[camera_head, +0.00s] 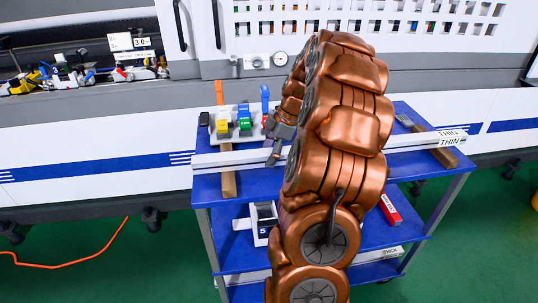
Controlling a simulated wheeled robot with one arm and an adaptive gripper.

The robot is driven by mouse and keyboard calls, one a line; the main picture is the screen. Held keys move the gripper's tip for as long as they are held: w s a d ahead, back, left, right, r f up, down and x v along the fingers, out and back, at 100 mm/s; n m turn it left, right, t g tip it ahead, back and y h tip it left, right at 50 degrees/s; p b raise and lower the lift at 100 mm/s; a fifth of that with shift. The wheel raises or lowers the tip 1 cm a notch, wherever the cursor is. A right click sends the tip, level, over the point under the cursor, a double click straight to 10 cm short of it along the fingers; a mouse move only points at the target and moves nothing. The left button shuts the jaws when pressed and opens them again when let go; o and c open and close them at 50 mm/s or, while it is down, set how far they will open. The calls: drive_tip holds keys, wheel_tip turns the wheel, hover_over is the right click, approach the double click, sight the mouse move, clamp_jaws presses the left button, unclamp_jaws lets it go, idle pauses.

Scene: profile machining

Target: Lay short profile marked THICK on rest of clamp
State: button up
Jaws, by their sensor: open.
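My gripper (274,150) hangs over the top of the blue cart, left of my copper arm. Its fingers are small in view; it is open, with nothing seen in it. A pale profile with a THICK label (391,252) lies on a lower shelf of the cart. My arm hides its middle, so I cannot tell its length. Light profiles labelled THIN (450,139) lie across the cart top. A machine with a 3.0 display (139,43) and colored clamp-like parts (140,71) stands at the back left; its clamp rest cannot be made out.
The cart top (208,184) also holds wooden bars (229,184) and yellow, blue and green items (244,122). A red item (390,209) and a white-grey piece (263,222) lie on a lower shelf. An orange cable (70,261) runs on the green floor.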

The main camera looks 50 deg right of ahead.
drive_tip(key=shift+c, duration=0.4)
clamp_jaws()
idle(0.4)
